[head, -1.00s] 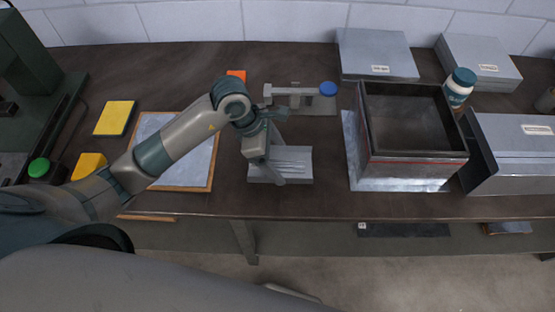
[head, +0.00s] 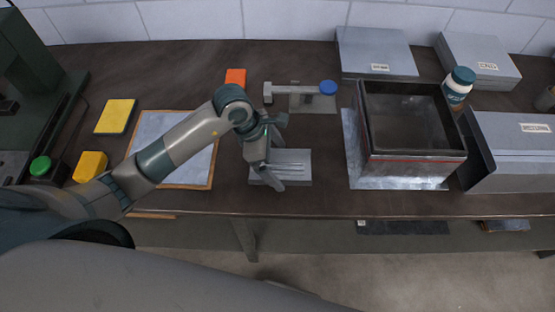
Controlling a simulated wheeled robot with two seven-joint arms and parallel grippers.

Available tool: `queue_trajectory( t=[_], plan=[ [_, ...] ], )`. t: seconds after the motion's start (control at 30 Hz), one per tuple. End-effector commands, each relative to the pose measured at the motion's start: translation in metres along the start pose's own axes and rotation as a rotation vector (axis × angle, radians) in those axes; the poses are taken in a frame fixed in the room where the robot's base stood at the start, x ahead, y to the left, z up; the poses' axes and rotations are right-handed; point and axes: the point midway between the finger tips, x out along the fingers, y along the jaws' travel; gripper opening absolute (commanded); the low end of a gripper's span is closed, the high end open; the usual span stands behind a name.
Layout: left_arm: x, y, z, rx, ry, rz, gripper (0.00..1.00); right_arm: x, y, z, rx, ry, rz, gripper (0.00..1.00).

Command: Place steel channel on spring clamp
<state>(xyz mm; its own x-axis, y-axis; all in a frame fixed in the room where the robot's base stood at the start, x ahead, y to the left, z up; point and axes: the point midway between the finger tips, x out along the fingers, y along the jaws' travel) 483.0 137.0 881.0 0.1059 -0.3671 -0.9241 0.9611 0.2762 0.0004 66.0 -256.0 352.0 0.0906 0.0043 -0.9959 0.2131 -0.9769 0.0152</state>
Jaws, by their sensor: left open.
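A short grey metal piece with raised lengthwise ridges (head: 296,167), which looks like the steel channel, lies on the bench near its front edge. My left gripper (head: 279,155) is open over its left part, hiding some of it; I cannot tell whether they touch. Behind it, a clamp-like device with a grey bar and blue round knob (head: 328,87) stands on a small plate; it may be the spring clamp. It appears empty. My right gripper is not in view.
A clipboard-like board with a pale sheet (head: 190,160) lies left of the gripper. A deep open metal box (head: 410,165) stands to the right. An orange block (head: 235,78) sits behind the arm. Bare bench separates the ridged piece from the box.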

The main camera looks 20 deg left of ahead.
Motion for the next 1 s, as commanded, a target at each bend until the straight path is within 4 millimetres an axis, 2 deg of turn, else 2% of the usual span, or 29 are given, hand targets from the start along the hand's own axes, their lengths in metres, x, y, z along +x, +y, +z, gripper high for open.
queue_trajectory(
  t=[0.13,0.27,0.47,0.8,1.0],
  plan=[
    [-0.003,0.0,0.001,0.0,0.0,0.0,0.96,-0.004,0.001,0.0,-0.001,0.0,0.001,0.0],
    [-0.011,0.002,0.0,0.0,0.001,0.004,0.96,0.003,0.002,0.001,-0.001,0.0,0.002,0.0],
    [-0.039,0.002,0.0,0.002,-0.001,0.006,0.96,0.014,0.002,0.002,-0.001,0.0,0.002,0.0],
    [-0.099,0.001,0.0,0.003,0.0,0.006,0.96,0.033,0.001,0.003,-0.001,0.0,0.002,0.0],
    [-0.118,0.001,0.001,0.001,0.0,0.002,0.96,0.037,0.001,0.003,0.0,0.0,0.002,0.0]
  ],
)
